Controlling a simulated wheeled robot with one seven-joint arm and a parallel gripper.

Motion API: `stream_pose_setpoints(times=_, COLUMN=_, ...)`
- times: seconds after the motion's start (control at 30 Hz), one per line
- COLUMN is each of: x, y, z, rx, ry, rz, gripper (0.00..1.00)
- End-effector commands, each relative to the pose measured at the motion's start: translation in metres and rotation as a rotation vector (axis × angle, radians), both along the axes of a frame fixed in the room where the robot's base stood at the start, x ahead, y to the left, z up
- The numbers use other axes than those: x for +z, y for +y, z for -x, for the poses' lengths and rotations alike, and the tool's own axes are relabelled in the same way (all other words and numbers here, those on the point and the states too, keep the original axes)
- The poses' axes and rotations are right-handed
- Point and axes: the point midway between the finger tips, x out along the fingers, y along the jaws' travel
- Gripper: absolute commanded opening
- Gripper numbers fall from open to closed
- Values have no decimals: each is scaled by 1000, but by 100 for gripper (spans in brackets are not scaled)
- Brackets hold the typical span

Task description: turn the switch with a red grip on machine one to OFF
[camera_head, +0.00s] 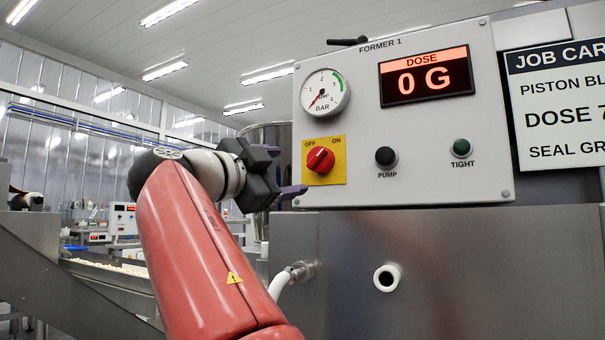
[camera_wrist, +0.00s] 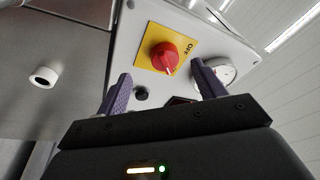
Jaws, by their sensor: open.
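The switch with a red grip (camera_head: 320,160) sits on a yellow plate (camera_head: 338,143) at the lower left of the FORMER 1 panel. The plate is marked OFF at upper left and ON at upper right. The grip's pale mark points up toward the right, roughly toward ON. In the wrist view the red grip (camera_wrist: 164,57) lies ahead, between the lines of the two purple fingers. My gripper (camera_head: 288,172) is just left of the plate in the head view, apart from the grip. In the wrist view my gripper (camera_wrist: 160,88) is open with nothing between its fingers.
A white pipe end (camera_head: 387,278) sticks out below. A job card (camera_head: 560,105) hangs at right.

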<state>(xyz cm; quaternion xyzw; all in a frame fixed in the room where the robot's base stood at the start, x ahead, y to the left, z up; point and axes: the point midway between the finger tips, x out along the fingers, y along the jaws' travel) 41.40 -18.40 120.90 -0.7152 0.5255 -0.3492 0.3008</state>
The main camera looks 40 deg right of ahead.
Motion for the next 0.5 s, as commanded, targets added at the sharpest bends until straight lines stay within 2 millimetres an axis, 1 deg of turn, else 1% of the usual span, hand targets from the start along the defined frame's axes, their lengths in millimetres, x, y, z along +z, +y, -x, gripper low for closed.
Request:
stream_pose_setpoints(times=0.07, x=8, y=-1, z=4, rx=-17, ry=-54, rz=13, gripper=69)
stream_pose_setpoints(times=0.17, x=14, y=-9, z=4, rx=-26, ry=-75, rz=20, gripper=69)
stream_pose_setpoints(times=0.4, x=24, y=-47, z=-2, rx=-26, ry=-71, rz=19, gripper=69)
stream_pose_setpoints(times=0.5, x=27, y=-60, z=-5, rx=-25, ry=-71, rz=19, gripper=69)
